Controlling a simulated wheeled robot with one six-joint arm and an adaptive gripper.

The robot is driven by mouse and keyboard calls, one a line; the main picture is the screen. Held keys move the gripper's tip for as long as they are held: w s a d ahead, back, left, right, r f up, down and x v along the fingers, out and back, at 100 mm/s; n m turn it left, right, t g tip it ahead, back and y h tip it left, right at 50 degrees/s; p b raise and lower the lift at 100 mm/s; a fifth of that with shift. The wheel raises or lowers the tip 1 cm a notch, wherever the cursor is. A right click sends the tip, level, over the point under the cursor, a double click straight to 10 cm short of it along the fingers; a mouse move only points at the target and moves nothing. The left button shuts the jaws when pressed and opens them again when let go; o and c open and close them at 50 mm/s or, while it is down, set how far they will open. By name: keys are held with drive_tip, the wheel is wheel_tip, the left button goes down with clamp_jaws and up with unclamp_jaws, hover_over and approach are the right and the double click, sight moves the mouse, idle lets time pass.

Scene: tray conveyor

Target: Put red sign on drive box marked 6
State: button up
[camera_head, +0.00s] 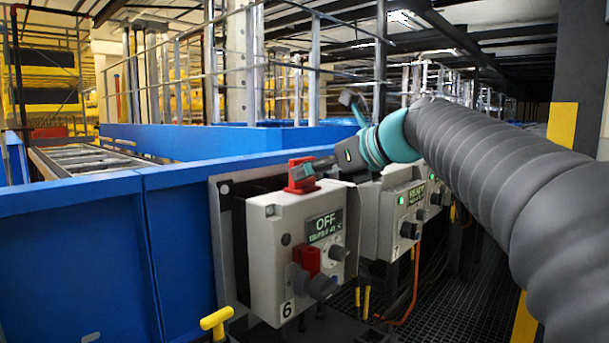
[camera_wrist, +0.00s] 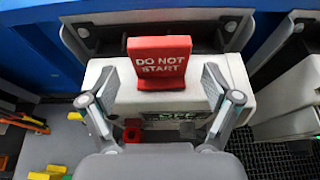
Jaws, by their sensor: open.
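The red sign (camera_wrist: 160,62), lettered "DO NOT START", stands upright on the top of the drive box marked 6 (camera_wrist: 112,84). In the head view the red sign (camera_head: 301,176) shows at the top of drive box 6 (camera_head: 275,225), whose display reads "OFF". My gripper (camera_wrist: 161,84) is open, with one finger on each side of the sign and visible gaps between. In the head view my gripper (camera_head: 322,163) is just beside the sign at the box top, partly covering it.
A blue conveyor wall (camera_head: 80,260) runs along the left. Red and dark knobs stick out of the front of box 6. A yellow handle (camera_head: 216,320) is at the lower left.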

drive_tip(key=v, duration=0.8)
drive_tip(key=shift+s+d, duration=0.25)
drive_tip(key=shift+r, duration=0.1)
drive_tip(key=s+d+f+n+g+h, duration=0.1)
drive_tip(key=s+f+n+h, duration=0.2)
drive_tip(key=s+f+n, duration=0.4)
drive_tip(key=s+d+f+n+g+h, duration=0.1)
drive_tip(key=s+d+f+n+h, duration=0.1)
drive_tip(key=s+f+n, duration=0.5)
drive_tip(key=s+d+f+n+g+h, duration=0.1)
drive_tip(key=s+f+n+h, duration=0.3)
drive_tip(key=f, duration=1.8)
drive_tip(key=s+n+g, duration=0.1)
drive_tip(key=s+n, duration=0.3)
drive_tip(key=n, duration=0.5)
drive_tip(key=shift+d+f+h, duration=0.3)
